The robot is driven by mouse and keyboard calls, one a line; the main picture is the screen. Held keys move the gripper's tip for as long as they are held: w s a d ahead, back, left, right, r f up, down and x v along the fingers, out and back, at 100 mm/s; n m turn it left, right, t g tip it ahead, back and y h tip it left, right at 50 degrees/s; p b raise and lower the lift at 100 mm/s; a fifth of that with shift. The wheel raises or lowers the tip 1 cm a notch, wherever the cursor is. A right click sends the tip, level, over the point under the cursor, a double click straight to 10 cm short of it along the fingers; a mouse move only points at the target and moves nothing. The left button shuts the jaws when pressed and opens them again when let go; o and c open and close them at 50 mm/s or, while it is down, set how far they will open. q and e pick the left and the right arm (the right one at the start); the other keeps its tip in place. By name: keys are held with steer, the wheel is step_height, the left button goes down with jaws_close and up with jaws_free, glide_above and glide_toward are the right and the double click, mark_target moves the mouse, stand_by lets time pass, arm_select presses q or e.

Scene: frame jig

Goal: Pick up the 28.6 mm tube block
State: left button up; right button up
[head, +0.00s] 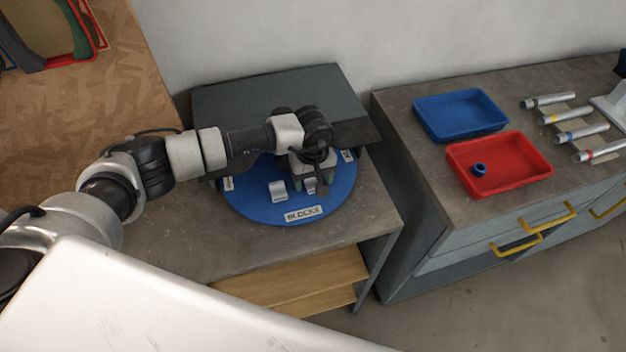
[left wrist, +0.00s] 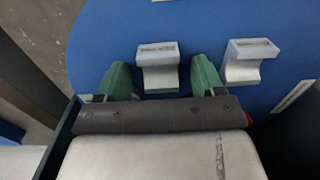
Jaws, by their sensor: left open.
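The round blue board (head: 252,207) labelled "BLOCKS" lies on the grey bench. Two pale metal blocks stand on it. One block (head: 278,190) is in the open left of my gripper in the head view; it is probably the right-hand one (left wrist: 242,62) in the left wrist view. The other block (head: 310,185) is partly hidden by my left gripper (head: 311,187). In the left wrist view this block (left wrist: 158,68) lies ahead, between the lines of the open green fingers (left wrist: 162,80). Contact cannot be made out. The size marks are too small to read. My right gripper is out of view.
A dark raised panel (head: 280,88) stands behind the board. On the right bench are a blue tray (head: 460,113), a red tray (head: 520,165) holding a small blue ring (head: 479,169), and several metal tubes (head: 580,133). A gap separates the benches.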

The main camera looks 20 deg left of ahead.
arm_select(q)
steer(key=c, duration=1)
steer(key=shift+r, duration=0.1)
